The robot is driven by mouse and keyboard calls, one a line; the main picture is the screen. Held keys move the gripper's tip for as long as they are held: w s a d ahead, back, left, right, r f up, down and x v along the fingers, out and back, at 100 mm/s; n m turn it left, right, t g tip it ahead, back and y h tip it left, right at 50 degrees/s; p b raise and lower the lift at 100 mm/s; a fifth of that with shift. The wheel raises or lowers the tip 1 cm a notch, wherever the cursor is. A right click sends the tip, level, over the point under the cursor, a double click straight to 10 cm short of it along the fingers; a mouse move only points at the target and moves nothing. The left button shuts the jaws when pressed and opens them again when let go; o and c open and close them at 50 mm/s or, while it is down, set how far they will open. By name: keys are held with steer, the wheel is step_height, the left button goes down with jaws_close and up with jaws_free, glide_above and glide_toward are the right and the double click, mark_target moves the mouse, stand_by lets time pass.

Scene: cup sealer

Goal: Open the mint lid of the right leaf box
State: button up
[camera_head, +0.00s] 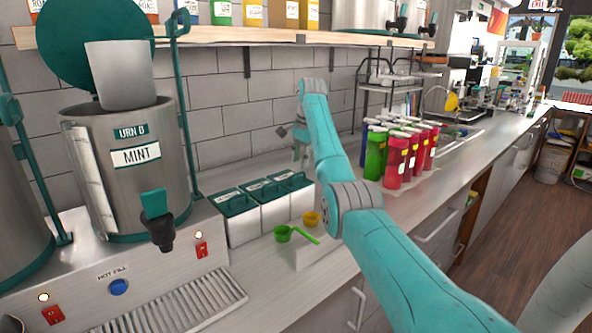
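Three white leaf boxes with teal lids stand in a row on the counter beside the urn. The right leaf box (301,203) is nearest my arm, and its teal mint lid (291,182) looks shut. The labels on the lids are too small to read. The middle box (274,212) and left box (242,227) also look shut. My gripper (299,157) is at the end of the teal arm, behind and above the right box near the wall. Its fingers are small and partly hidden, so I cannot tell whether it is open or touching the lid.
A steel urn labelled MINT (137,160) with its lid raised stands at left. A green scoop (283,233) and a yellow cup (311,218) are in front of the boxes. Several green and red bottles (397,160) stand right of my arm. A wooden shelf (260,37) runs overhead.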

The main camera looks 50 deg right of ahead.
mark_target(299, 174)
steer(key=shift+w+d+f, duration=0.1)
steer(key=shift+w+f, duration=0.1)
steer(key=shift+f, duration=0.85)
steer(key=shift+w+f, duration=0.2)
steer(key=shift+f, duration=0.85)
jaws_close()
